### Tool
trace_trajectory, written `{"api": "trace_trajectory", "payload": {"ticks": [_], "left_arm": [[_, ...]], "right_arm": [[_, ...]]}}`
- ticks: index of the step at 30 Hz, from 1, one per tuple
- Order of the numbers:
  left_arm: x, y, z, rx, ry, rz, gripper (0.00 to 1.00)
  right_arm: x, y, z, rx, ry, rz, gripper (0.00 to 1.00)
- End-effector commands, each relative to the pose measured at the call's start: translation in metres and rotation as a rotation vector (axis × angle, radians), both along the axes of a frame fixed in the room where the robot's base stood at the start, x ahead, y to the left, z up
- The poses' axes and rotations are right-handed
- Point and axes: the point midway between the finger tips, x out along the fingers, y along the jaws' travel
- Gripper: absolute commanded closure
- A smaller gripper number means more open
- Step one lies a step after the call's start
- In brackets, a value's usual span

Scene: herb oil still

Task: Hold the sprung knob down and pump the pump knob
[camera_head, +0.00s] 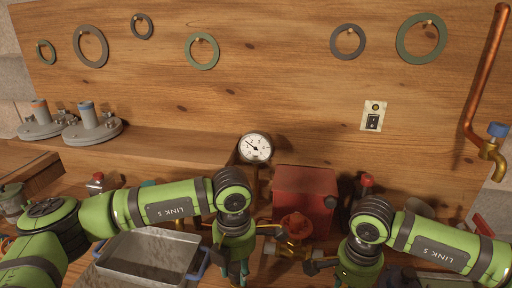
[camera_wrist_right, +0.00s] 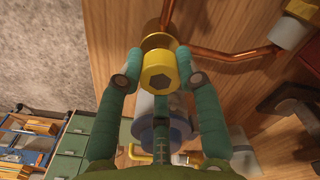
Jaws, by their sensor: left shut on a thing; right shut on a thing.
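My left gripper (camera_head: 235,272) points down at the bottom middle of the head view. Its fingers are close together, and what they hold is hidden at the frame's bottom edge. In the head view only the upper part of the right gripper shows, at the bottom edge. I cannot tell from these views which of the task's knobs the yellow one is.
A red box (camera_head: 305,182) stands behind and between my grippers, with a red handwheel (camera_head: 295,224) in front. A pressure gauge (camera_head: 255,148) is behind. A grey metal tray (camera_head: 150,255) lies left of my left gripper. A copper pipe (camera_head: 487,70) runs down the wall at right.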

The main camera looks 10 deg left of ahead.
Motion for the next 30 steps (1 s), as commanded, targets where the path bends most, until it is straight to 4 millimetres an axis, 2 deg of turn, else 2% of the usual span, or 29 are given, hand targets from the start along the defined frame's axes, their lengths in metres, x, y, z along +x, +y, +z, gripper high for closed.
{"api": "trace_trajectory", "payload": {"ticks": [5, 17, 28, 29, 30], "left_arm": [[0.001, 0.000, 0.004, 0.000, -0.003, 0.002, 0.95], [0.001, 0.000, 0.036, -0.001, -0.004, 0.002, 0.95], [0.001, 0.000, 0.035, -0.001, -0.004, 0.002, 0.95], [0.001, 0.000, 0.035, -0.001, -0.004, 0.002, 0.57], [0.001, 0.000, 0.035, -0.001, -0.004, 0.002, 0.41]], "right_arm": [[-0.003, 0.000, -0.003, -0.002, 0.011, 0.003, 0.98], [-0.003, 0.000, -0.003, -0.002, 0.011, 0.003, 0.98], [-0.003, 0.000, -0.003, -0.002, 0.012, 0.003, 0.98], [-0.003, 0.000, -0.003, -0.002, 0.012, 0.003, 0.98], [-0.003, 0.000, -0.003, -0.002, 0.012, 0.003, 0.98]]}}
